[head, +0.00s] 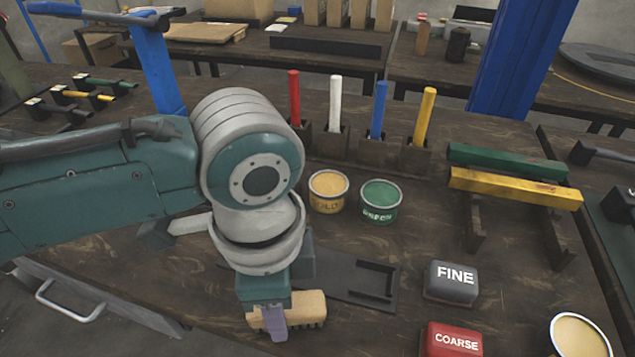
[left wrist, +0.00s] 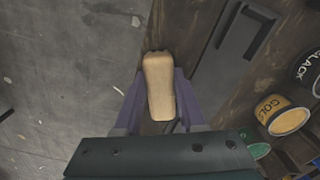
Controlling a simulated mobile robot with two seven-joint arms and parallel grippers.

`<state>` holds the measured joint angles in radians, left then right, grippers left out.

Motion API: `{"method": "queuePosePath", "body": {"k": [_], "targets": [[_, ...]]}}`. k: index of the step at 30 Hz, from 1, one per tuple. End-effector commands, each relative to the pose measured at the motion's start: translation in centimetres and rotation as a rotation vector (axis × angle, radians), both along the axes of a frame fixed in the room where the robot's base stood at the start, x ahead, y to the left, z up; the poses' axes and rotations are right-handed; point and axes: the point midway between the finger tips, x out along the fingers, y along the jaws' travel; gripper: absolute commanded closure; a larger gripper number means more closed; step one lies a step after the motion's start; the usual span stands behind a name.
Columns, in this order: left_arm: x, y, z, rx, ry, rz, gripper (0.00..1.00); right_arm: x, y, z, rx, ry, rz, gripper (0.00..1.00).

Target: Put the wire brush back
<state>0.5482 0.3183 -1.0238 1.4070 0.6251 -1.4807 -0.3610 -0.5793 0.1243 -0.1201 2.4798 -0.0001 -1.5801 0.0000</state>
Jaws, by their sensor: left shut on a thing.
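The wire brush (head: 306,306), a tan block with short bristles below, is held in my left gripper (head: 272,322) near the table's front edge. In the left wrist view the brush (left wrist: 158,78) lies between the two purple fingers of the left gripper (left wrist: 160,100), which are shut on its sides. A flat dark plate (head: 335,284) with a raised bracket (head: 376,282) lies on the table just right of the gripper; the bracket is empty. The plate also shows in the left wrist view (left wrist: 222,62). The brush is beside the plate. My right gripper is not in view.
A gold can (head: 328,191) and a green can (head: 381,201) stand behind the plate. Grey FINE (head: 452,282) and red COARSE (head: 452,341) blocks sit to its right. Several coloured handles, including a blue one (head: 378,110), stand upright in holders behind. Green and yellow bars (head: 515,188) lie at right.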

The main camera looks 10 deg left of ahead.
Motion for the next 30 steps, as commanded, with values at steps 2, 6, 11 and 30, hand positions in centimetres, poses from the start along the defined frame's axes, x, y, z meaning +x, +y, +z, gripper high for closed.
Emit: {"method": "queuePosePath", "body": {"k": [2, 6, 11, 30], "targets": [[0.0, 0.0, -0.3, 0.000, 0.001, 0.000, 1.00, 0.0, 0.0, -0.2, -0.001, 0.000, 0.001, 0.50], [0.0, 0.0, -0.2, 0.000, 0.000, 0.000, 0.46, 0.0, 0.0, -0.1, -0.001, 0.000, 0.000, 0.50], [0.0, 0.0, -0.2, 0.000, 0.000, 0.000, 0.31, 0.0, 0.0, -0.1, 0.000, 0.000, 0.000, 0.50], [0.1, -0.1, 7.4, -0.003, -0.004, 0.000, 0.31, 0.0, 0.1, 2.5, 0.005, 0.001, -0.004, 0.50]]}}
